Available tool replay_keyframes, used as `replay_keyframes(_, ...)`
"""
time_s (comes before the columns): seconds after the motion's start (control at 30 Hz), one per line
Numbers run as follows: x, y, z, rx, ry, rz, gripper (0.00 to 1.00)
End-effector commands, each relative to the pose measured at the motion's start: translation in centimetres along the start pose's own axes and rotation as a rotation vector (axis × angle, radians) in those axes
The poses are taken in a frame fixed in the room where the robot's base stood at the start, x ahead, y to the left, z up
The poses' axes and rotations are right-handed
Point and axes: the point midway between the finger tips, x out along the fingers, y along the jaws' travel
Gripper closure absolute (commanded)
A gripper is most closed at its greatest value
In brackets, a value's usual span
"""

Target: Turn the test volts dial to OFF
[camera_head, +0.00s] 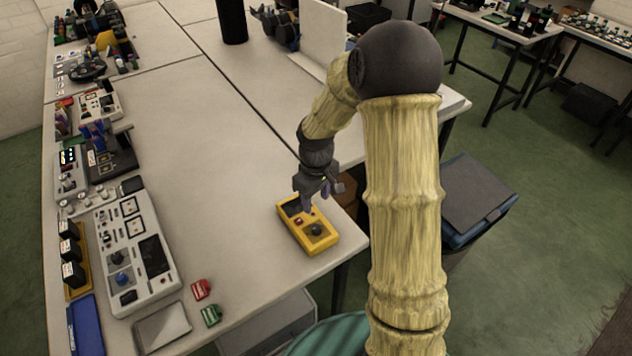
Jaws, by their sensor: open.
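A yellow handheld meter (301,240) lies on the table near its front right corner. A dark round dial (316,229) sits on its front half, with a small red button further back and a dark panel at its far end. The dial's pointer and markings are too small to read. My gripper (320,198) is open and points down above the far right part of the meter, behind the dial. Its fingers hide part of the meter's face. The fingers appear apart from the dial, but I cannot tell if they touch the casing.
A large grey test panel (122,252) stands left of the meter, among other bench instruments. Red (201,289) and green (211,315) clips lie near the front edge. A white upright board (323,35) stands behind my arm. The table's middle is clear.

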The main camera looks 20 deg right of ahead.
Motion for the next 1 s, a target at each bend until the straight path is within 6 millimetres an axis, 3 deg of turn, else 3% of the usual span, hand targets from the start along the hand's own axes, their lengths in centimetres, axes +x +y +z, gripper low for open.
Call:
replay_keyframes(0.1,-2.5,0.1,-0.1,0.001,0.005,0.003,0.53)
replay_keyframes(0.3,-5.3,0.1,-0.1,0.001,0.002,0.002,0.53)
replay_keyframes(1.0,-6.1,-0.3,0.3,0.014,0.006,0.006,0.53)
